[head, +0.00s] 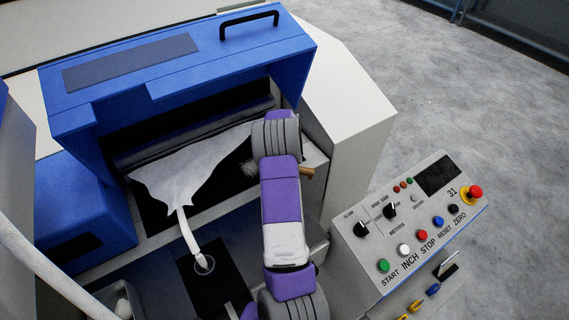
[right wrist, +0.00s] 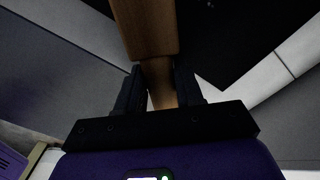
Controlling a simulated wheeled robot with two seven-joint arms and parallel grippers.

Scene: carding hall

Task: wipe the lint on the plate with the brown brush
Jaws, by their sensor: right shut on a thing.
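The brown brush shows in the right wrist view (right wrist: 145,28) as a wooden block with a narrower handle. My right gripper (right wrist: 158,88) is shut on that handle. In the head view a short brown piece of the brush (head: 306,172) sticks out right of my right arm; the gripper itself is hidden under the arm. A grey fuzzy patch, seemingly the lint (head: 249,168), lies just left of the arm on the black plate (head: 231,168). The bristles are hidden, so I cannot tell whether they touch the plate. My left gripper is not in view.
A white fibre web (head: 178,181) narrows into a strand entering a round hole (head: 204,264). A raised blue cover (head: 210,55) with a black handle stands behind. A control panel (head: 410,222) with several buttons is at the right. Open grey floor lies beyond.

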